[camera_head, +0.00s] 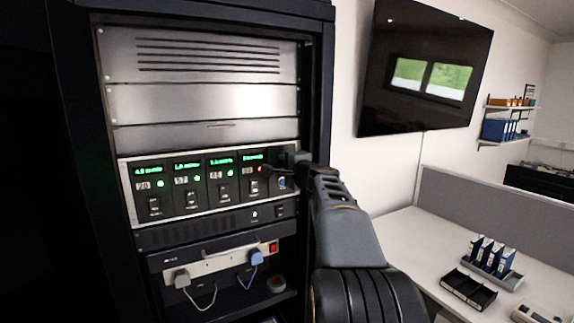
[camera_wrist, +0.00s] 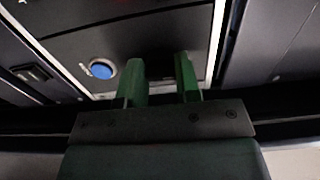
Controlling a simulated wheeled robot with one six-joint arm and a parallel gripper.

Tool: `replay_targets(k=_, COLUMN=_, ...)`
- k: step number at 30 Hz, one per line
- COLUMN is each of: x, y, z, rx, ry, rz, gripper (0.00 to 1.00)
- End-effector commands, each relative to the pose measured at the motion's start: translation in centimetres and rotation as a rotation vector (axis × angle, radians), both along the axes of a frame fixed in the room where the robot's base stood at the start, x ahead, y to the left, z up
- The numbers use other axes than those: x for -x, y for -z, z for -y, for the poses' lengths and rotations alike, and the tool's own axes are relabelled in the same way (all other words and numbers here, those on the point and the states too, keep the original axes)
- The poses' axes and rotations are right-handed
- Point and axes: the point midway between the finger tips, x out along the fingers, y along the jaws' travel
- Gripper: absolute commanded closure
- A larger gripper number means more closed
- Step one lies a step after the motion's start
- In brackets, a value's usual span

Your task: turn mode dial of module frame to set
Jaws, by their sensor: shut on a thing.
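The module frame (camera_head: 146,195) is a pale-rimmed row of dark modules with green displays, set in the rack. My gripper (camera_head: 285,164) is at its right end, against the rightmost module. In the wrist view, my two green fingers (camera_wrist: 161,78) stand a little apart at the dark panel, shut on the mode dial. The dial itself is hidden or too dark to make out between them. A round blue button (camera_wrist: 102,69) sits on the panel just left of the fingers.
The rack's right post (camera_head: 318,100) is close beside my arm. Below the modules are a dark unit with a green light and a power strip (camera_head: 222,262) with plugs. A white desk (camera_head: 405,235) with trays and blue binders stands to the right.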

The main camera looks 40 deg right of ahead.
Motion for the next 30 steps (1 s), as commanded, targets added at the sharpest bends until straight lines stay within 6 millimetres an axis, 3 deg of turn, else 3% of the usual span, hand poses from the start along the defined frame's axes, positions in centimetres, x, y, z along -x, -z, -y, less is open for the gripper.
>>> replay_targets(k=4, x=0.00, y=0.03, z=0.37, rx=0.000, ry=0.001, rz=0.000, gripper=0.93)
replay_targets(k=14, x=0.03, y=0.06, z=0.05, rx=-0.069, ry=0.001, rz=0.009, gripper=0.93)
replay_targets(k=30, x=0.01, y=-0.10, z=0.04, rx=-0.535, ry=0.001, rz=0.073, gripper=0.93)
